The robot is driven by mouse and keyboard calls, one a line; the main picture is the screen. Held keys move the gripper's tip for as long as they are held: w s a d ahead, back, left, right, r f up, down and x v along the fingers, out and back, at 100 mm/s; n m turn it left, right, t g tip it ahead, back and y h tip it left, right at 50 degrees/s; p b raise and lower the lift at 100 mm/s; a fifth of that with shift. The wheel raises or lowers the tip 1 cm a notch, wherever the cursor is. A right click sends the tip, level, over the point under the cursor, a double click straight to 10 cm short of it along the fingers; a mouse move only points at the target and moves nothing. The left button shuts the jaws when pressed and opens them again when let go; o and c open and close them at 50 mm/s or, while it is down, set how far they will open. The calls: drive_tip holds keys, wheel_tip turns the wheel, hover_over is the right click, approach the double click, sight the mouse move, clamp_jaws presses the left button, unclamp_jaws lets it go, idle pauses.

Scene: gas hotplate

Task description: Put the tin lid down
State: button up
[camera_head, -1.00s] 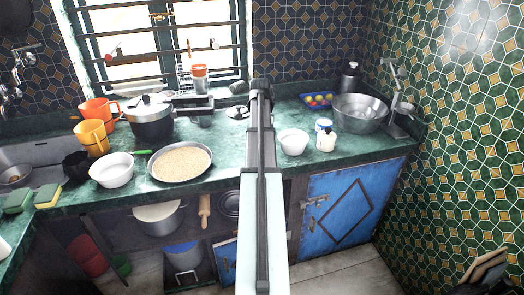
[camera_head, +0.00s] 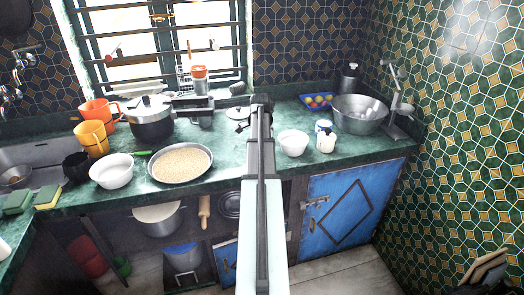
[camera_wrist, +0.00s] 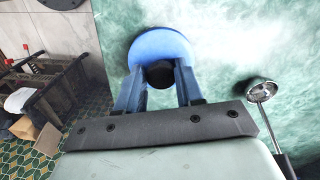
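In the wrist view, a round blue lid (camera_wrist: 160,43) with a dark knob shows just beyond my fingertips, over the green counter. My gripper (camera_wrist: 160,75) has one blue finger on each side of the knob and appears closed on it. A dark shadow lies close beside the lid; I cannot tell whether it touches the counter. In the head view my arm hides the fingertips and most of the gripper (camera_head: 262,104). A pale round lid with a dark knob (camera_head: 238,113) shows just left of it; I cannot tell if it is the same lid.
A tray of grain (camera_head: 181,163), a white bowl (camera_head: 112,171) and a lidded pot (camera_head: 151,118) stand left. A small white bowl (camera_head: 293,143), jars (camera_head: 326,142) and a steel basin (camera_head: 360,113) stand right. A metal utensil (camera_wrist: 261,92) lies beside my gripper in the wrist view.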

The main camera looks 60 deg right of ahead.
drive_tip(key=o, duration=0.3)
drive_tip(key=r, duration=1.2)
drive_tip(key=shift+w+d+r, duration=0.1)
drive_tip(key=shift+w+d, duration=0.1)
drive_tip(key=shift+w, duration=0.15)
